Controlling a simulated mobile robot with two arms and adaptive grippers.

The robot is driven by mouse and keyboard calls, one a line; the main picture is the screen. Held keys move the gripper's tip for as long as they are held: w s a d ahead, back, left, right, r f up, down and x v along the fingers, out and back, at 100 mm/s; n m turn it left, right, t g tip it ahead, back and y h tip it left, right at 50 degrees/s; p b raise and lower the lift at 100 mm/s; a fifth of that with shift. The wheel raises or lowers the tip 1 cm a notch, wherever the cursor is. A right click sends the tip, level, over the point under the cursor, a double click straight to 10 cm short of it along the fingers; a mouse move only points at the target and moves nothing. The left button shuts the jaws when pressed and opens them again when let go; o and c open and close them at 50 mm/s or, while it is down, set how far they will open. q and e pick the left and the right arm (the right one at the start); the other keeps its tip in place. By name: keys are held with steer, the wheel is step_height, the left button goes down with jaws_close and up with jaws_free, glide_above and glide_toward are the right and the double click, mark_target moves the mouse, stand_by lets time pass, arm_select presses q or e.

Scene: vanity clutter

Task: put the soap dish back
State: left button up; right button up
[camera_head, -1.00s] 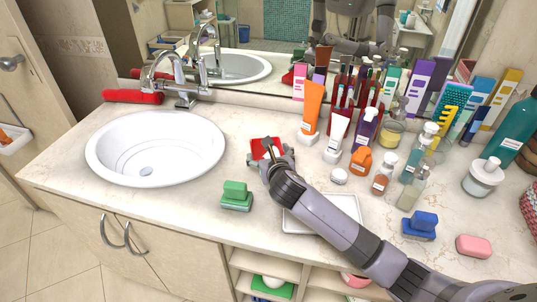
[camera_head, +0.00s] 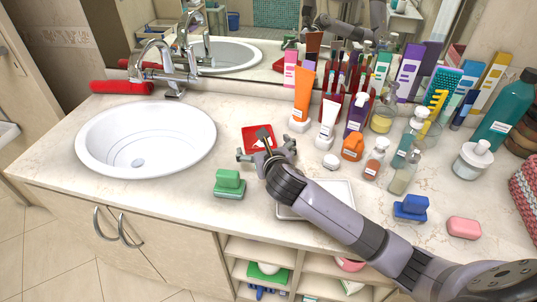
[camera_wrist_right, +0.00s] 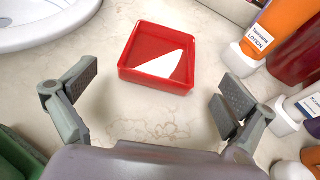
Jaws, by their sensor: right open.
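A shallow square red dish (camera_head: 251,134), which looks like the soap dish, lies flat on the counter right of the sink. In the right wrist view the red dish (camera_wrist_right: 134,52) has a white angular patch inside; I cannot tell whether it is soap or bare bottom. My right gripper (camera_head: 266,150) is just in front of the dish. In the right wrist view its two fingers (camera_wrist_right: 157,92) are spread wide with nothing between them, and the dish lies beyond the tips, apart from them. My left gripper is not in view.
A green soap on a green dish (camera_head: 229,185) stands front left. A white tray (camera_head: 340,190) lies under my right forearm. Tubes and bottles (camera_head: 327,121) crowd the right. A blue block on a dish (camera_head: 411,209) and pink soap (camera_head: 464,228) are front right. The sink (camera_head: 147,139) is left.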

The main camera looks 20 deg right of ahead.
steer(key=v, duration=0.8)
steer(key=shift+w, duration=0.1)
